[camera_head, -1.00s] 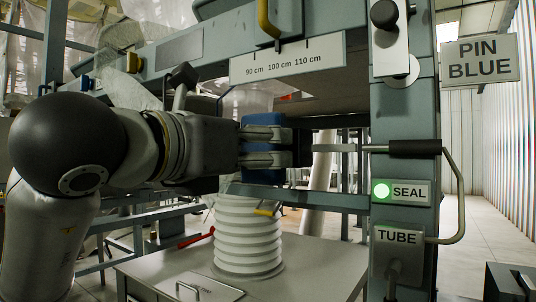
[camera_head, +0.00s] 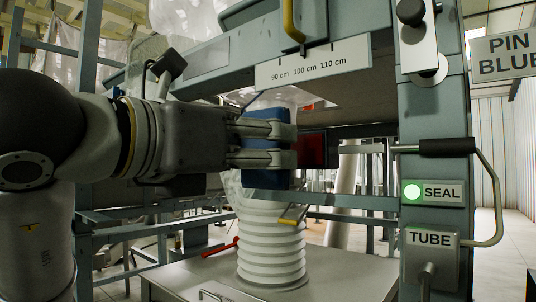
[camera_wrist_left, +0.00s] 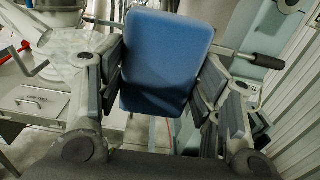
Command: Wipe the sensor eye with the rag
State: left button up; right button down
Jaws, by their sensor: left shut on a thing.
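My left gripper (camera_head: 287,146) is shut on the blue rag (camera_head: 262,180), which looks like a thick folded pad held upright. In the left wrist view the rag (camera_wrist_left: 165,60) sits between the fingers and hides what lies behind it. The rag is in front of the frame, above the white ribbed tube. A dark panel with a red face (camera_head: 313,150) shows just right of the fingertips. I cannot tell whether it is the sensor eye, or whether the rag touches it. My right gripper is not in view.
The white ribbed tube (camera_head: 271,245) stands on a grey table (camera_head: 345,275) below. A scale plate (camera_head: 313,66) hangs above.

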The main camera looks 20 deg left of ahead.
pick_arm(q)
jog(key=shift+s+a, duration=0.1)
jog(key=shift+s, duration=0.1)
jog(key=shift+b+v, duration=0.35)
jog(key=shift+v, duration=1.2)
jog(key=shift+w, duration=0.15)
